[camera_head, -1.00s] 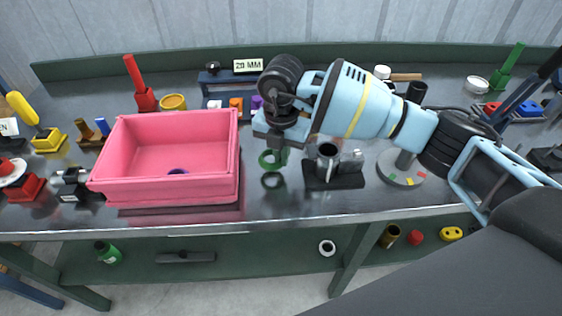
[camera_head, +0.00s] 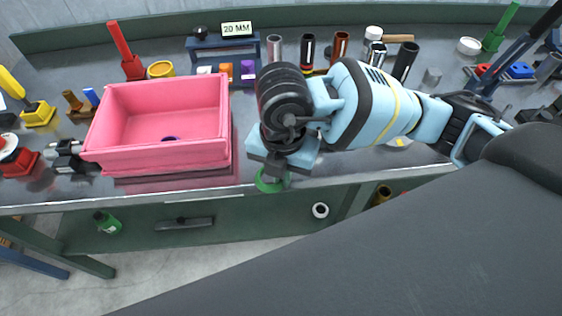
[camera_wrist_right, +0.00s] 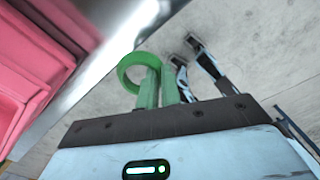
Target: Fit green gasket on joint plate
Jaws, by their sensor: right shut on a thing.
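The green gasket (camera_head: 268,183) is a ring held at the fingertips of my right gripper (camera_head: 281,176), over the front edge of the bench in the head view. In the right wrist view the gasket (camera_wrist_right: 126,74) stands out to the left of the closed fingers (camera_wrist_right: 159,88), with its opening clear and nothing through it. I cannot make out a joint plate; my right arm covers the bench to the right of the gripper. My left gripper is not in view.
A pink bin (camera_head: 165,158) stands left of my right gripper. Several upright tubes (camera_head: 307,52) and a small rack with a "20 MM" sign (camera_head: 236,29) stand behind. A white-and-black ring (camera_head: 320,210) lies on the lower shelf (camera_head: 262,215).

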